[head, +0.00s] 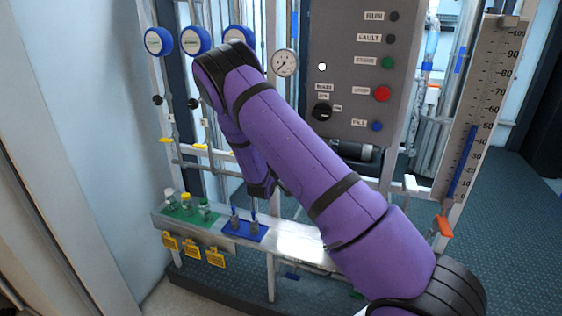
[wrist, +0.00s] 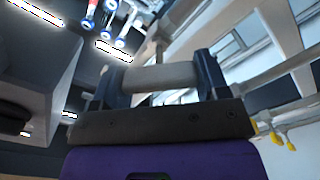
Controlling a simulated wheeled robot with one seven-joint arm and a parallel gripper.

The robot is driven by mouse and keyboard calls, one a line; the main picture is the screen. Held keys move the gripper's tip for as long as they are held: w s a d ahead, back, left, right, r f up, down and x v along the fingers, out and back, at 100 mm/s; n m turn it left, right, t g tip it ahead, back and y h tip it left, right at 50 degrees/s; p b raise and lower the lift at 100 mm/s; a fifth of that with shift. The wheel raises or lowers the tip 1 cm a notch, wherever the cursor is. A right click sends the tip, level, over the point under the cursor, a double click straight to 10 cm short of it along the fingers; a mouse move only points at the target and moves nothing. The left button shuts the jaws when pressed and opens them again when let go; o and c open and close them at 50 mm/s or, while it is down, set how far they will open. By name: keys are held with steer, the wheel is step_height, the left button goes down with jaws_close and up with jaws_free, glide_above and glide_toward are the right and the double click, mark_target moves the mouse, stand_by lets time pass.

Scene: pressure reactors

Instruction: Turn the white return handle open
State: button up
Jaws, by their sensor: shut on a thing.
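In the wrist view my gripper (wrist: 160,78) has a finger on each side of a thick pale bar, which I take to be the white return handle (wrist: 158,77). The bar spans the gap and touches or nearly touches both fingers.
A grey control panel (head: 345,60) stands behind my arm. A pressure gauge (head: 285,63) and blue-rimmed dials (head: 159,41) are at upper left. A steel shelf (head: 300,240) holds small bottles (head: 187,204). A white T-shaped piece (head: 410,183) and an orange handle (head: 443,226) sit at right.

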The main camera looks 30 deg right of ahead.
steer(key=n, duration=0.3)
steer(key=shift+a+f+n, duration=0.1)
steer(key=shift+n, duration=0.3)
steer(key=shift+f+n, duration=0.1)
steer(key=shift+n, duration=2.2)
steer(key=o, duration=0.9)
steer(key=shift+o, duration=0.2)
steer(key=v, duration=1)
steer(key=shift+s+a, duration=0.25)
